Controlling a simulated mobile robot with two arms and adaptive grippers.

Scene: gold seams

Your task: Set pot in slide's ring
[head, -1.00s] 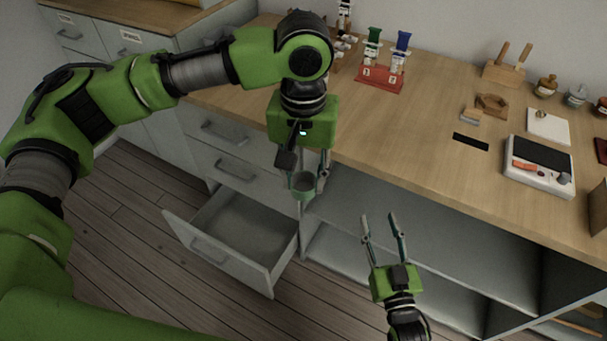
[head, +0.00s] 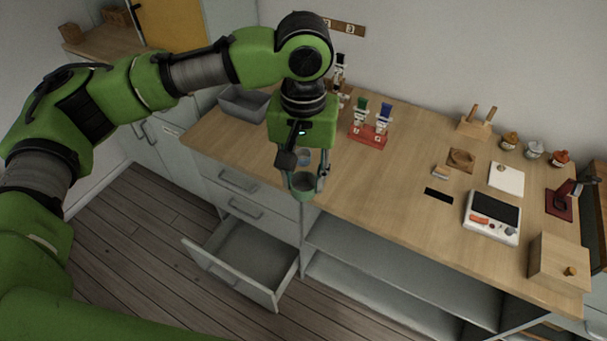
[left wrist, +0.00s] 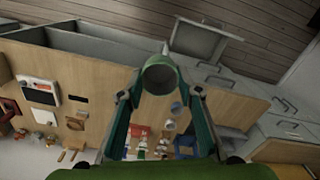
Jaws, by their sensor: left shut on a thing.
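A small green pot (head: 303,187) is held in my left gripper (head: 306,178), above the counter's front edge. The left wrist view shows the pot (left wrist: 160,76) between the fingertips, its round opening visible. A small blue-grey round thing (head: 304,157) is partly hidden behind the gripper. A red stand (head: 368,136) carries a green-topped and a blue-topped white upright; a black-and-white upright (head: 340,75) is behind it. I cannot tell which part is the slide's ring. My right gripper is not in view.
The wooden counter (head: 385,190) has clear room right of my left gripper. A grey bin (head: 243,103) is at its back left. A scale (head: 492,217) and wooden box (head: 558,262) are at right. An open drawer (head: 240,262) juts out below.

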